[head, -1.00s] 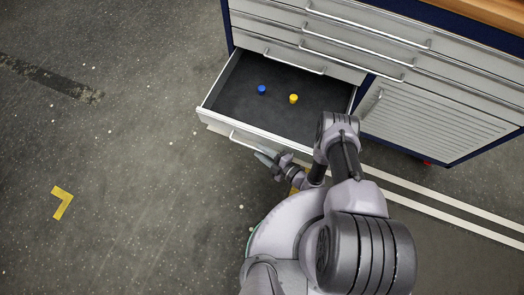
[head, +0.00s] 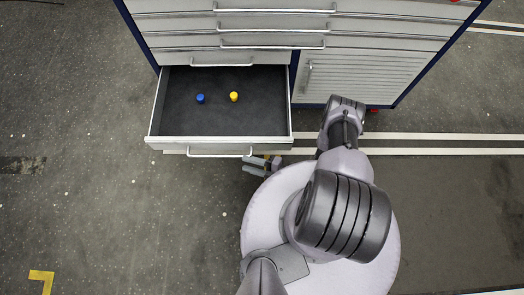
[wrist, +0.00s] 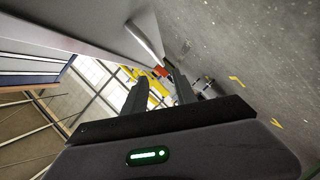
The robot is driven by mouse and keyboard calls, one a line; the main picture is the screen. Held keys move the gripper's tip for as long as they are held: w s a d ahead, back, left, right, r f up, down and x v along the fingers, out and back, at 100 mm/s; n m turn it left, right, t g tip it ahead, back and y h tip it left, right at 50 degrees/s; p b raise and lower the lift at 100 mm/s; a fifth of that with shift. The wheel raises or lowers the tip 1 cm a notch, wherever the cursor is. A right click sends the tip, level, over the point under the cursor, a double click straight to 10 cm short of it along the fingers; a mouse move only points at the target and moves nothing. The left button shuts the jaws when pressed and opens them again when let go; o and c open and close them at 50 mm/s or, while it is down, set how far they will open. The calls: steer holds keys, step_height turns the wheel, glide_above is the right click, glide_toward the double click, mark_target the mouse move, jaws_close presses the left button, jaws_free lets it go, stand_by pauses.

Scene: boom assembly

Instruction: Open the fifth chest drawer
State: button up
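The chest (head: 300,95) is at the top of the head view. Its open lower-left drawer (head: 170,125) is pulled well out, showing a dark interior. A pale strip shows under its front; I cannot tell whether it is another drawer. A bar handle (head: 220,155) shows at the front. My gripper (head: 255,165) is low, near the handle's right end and partly hidden by my arm. In the wrist view, its two dark fingers (wrist: 158,85) stand apart with nothing between them. A pale handle (wrist: 147,42) lies just beyond the fingertips, near the right finger.
A blue knob-like piece (head: 200,98) and a yellow one (head: 234,96) stand in the open drawer. Closed drawers are above it, and a louvred door (head: 350,78) is to the right. The floor on the left is clear.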

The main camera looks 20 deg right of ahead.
steer(key=v, duration=0.5)
steer(key=shift+s+d+p, duration=0.15)
steer(key=shift+d+p, duration=0.05)
steer(key=shift+p, duration=0.1)
